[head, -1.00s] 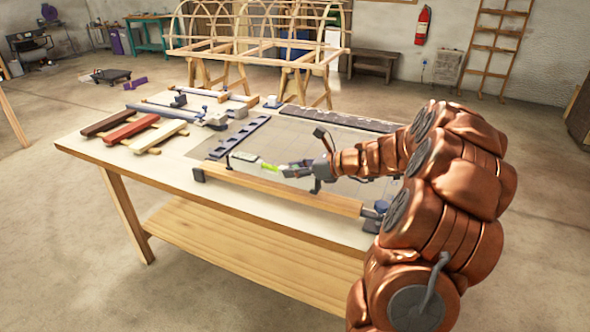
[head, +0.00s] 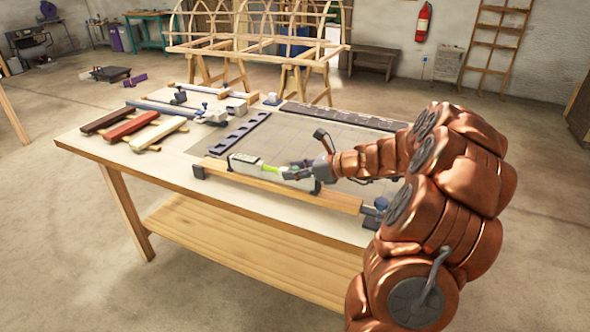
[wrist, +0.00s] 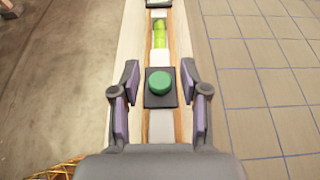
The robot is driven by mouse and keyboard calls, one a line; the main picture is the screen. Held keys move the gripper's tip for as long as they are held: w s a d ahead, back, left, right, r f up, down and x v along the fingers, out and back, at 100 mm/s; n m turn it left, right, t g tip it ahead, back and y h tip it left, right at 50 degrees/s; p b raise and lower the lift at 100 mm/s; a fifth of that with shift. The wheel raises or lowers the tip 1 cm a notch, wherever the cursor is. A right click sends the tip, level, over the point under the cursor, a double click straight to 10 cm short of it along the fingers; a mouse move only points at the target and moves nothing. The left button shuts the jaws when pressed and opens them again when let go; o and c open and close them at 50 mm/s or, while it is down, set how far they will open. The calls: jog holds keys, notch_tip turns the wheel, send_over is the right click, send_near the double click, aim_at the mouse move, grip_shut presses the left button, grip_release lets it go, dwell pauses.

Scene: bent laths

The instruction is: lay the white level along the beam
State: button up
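The wooden beam (head: 335,202) lies along the near side of the table, between a dark block at its left end and a clamp at its right end. The white level (head: 245,164) lies lengthwise along the beam's top. In the wrist view the level (wrist: 160,55) shows a yellow-green vial and a green knob (wrist: 160,83) on a black pad, with thin strips of wood showing along both sides. My gripper (wrist: 160,72) is open over the level, its fingers on either side of the knob with gaps. It also shows in the head view (head: 288,170).
A dark slotted bar (head: 234,135) and another dark strip (head: 340,116) lie on the gridded mat beyond the beam. Red, brown and pale laths (head: 130,130) lie at the left, with bar clamps (head: 175,108) behind them. The table's near edge runs close to the beam.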

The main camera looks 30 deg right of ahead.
jog(key=shift+o, duration=0.7)
jog(key=shift+r, duration=0.6)
jog(key=v, duration=1.2)
jog(key=shift+b, duration=0.35)
